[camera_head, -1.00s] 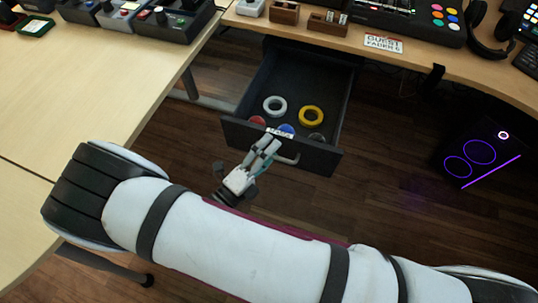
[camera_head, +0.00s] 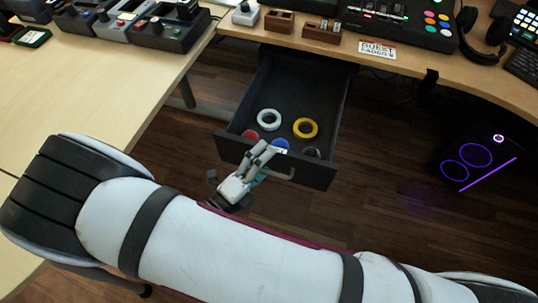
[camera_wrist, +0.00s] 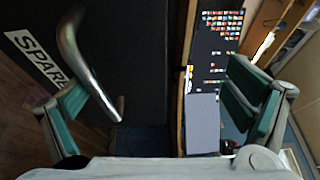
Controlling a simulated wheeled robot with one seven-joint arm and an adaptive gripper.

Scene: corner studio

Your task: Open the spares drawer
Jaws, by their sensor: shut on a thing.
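The dark spares drawer (camera_head: 331,172) is pulled well out from under the wooden desk in the head view. Inside lie a white ring roll (camera_head: 269,119), a yellow ring roll (camera_head: 305,127), and red, blue and dark items near the front. In the wrist view the curved handle (camera_wrist: 84,62) lies between my fingers, close to the left one. A partly visible label reading "SPARE" (camera_wrist: 36,58) is on the drawer front beside it.
The desk (camera_head: 480,75) carries a mixer, headphones, small wooden boxes and a "GUEST FADER" label. Another table (camera_head: 90,95) is at left with several control boxes. A dark computer case (camera_head: 480,160) with purple lights stands at right. Wooden floor is clear before the drawer.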

